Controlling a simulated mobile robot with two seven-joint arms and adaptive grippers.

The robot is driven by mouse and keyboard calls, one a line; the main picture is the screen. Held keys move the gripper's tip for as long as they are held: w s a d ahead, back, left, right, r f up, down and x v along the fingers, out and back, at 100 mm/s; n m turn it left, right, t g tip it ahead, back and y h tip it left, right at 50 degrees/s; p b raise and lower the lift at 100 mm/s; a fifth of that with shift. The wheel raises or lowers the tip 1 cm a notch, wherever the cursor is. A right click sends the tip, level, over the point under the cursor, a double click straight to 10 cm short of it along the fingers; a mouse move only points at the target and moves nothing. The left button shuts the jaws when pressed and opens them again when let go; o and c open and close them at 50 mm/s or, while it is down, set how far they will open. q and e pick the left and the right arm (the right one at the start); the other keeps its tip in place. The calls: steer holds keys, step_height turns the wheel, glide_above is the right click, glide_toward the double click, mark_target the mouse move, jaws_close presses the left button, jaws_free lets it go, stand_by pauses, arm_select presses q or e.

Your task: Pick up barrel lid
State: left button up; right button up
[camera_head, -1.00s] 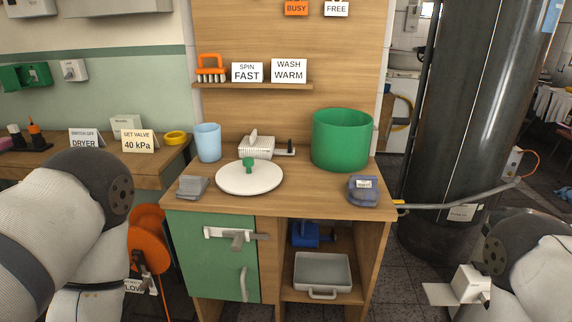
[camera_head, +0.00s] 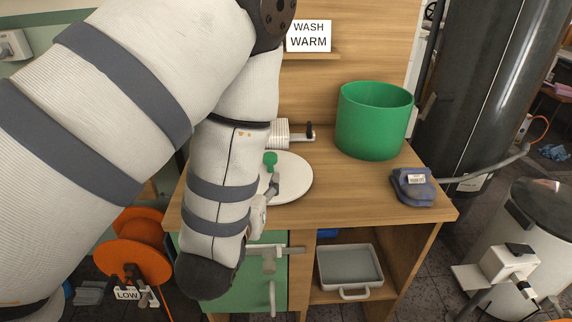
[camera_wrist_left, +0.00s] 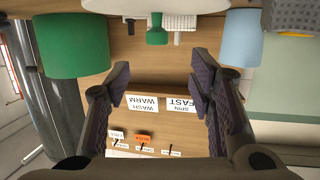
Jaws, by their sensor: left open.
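The barrel lid (camera_head: 297,188) is a flat white disc with a green knob (camera_head: 270,159), lying on the wooden counter. My left forearm covers its left part in the head view. My left gripper (camera_head: 274,184) is over the lid close to the knob, partly hidden by my arm. In the left wrist view, which is upside down, the open fingers (camera_wrist_left: 161,92) stand apart with nothing between them. The green knob (camera_wrist_left: 157,30) shows beyond the tips, roughly centred, with the lid's white edge (camera_wrist_left: 120,5) at the top.
A green tub (camera_head: 373,125) stands right of the lid, and a blue-grey item (camera_head: 414,187) lies at the counter's right. A light blue cup (camera_wrist_left: 242,38) and a white ribbed box (camera_wrist_left: 180,22) are near the lid.

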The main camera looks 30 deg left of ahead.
mark_target(269, 157)
arm_select(q)
steer(key=shift+w+a+f+b, duration=0.15)
steer(key=shift+w+f+b, duration=0.2)
steer(key=shift+w+b, duration=0.25)
steer(key=shift+w+a+f+b, duration=0.15)
steer(key=shift+w+f+b, duration=0.2)
steer(key=shift+w, duration=0.3)
steer(key=x, duration=0.9)
steer(key=shift+w+r, duration=0.15)
steer(key=shift+r, duration=0.25)
jaws_close()
arm_select(e)
steer(key=shift+g, duration=0.6)
steer(key=s+f, duration=0.3)
steer(key=shift+d, duration=0.1)
